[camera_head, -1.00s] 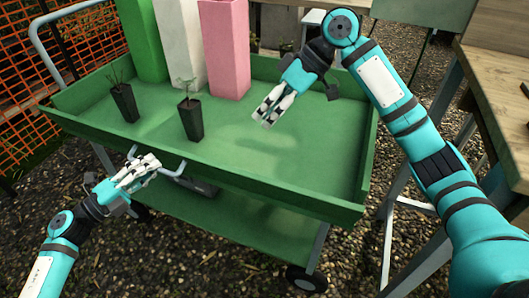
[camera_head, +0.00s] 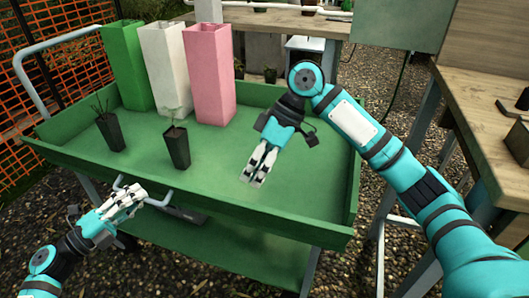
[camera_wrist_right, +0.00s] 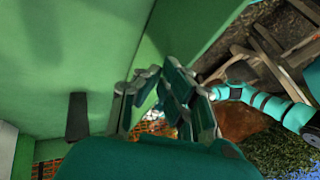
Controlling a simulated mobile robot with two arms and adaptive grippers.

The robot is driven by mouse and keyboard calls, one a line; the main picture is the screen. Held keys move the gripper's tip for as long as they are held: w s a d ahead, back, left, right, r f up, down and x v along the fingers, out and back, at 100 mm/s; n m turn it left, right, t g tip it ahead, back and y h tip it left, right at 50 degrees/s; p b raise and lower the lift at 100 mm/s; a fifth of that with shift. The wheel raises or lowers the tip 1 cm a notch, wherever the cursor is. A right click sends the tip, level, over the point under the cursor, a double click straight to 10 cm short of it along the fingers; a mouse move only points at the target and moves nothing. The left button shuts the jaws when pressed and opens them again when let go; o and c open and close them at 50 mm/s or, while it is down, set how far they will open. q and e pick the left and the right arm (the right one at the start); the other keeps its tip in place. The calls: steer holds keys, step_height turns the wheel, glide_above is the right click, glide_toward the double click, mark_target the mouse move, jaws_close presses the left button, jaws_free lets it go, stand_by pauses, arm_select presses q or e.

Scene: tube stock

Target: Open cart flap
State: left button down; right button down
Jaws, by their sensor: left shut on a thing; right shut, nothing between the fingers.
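The green cart (camera_head: 335,165) stands in front of me with its near long wall, the flap (camera_head: 240,208), upright. A grey bar handle (camera_head: 161,202) sticks out from this flap toward me. My left gripper (camera_head: 137,194) is at the left part of the handle, outside the cart, and is shut on it; its fingers hide the grip. My right gripper (camera_head: 252,175) is shut and empty, pointing down over the bare right part of the cart's top tray. Its fingers also show in the right wrist view (camera_wrist_right: 168,105).
On the tray stand tall green (camera_head: 127,70), white (camera_head: 164,72) and pink (camera_head: 210,78) tubes, and two black pots (camera_head: 111,132) (camera_head: 177,150) with seedlings. An orange fence (camera_head: 65,85) is at the left, a wooden bench (camera_head: 490,120) at the right.

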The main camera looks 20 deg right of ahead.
mark_target(241, 201)
arm_select(q)
steer(key=shift+f, duration=0.4)
arm_select(e)
steer(key=shift+s+a+f, duration=0.3)
steer(key=shift+s+a, duration=0.25)
steer(key=shift+s, duration=0.2)
steer(key=shift+s+a, duration=0.45)
steer(key=shift+s, duration=0.15)
arm_select(q)
steer(key=c, duration=1.6)
jaws_free()
steer(key=shift+w, duration=0.1)
steer(key=shift+c, duration=0.2)
arm_select(e)
steer(key=shift+w+f, duration=0.1)
steer(key=shift+f, duration=0.05)
arm_select(q)
steer(key=shift+w+d, duration=0.1)
arm_select(e)
steer(key=shift+w, duration=0.1)
arm_select(q)
steer(key=shift+r, duration=0.15)
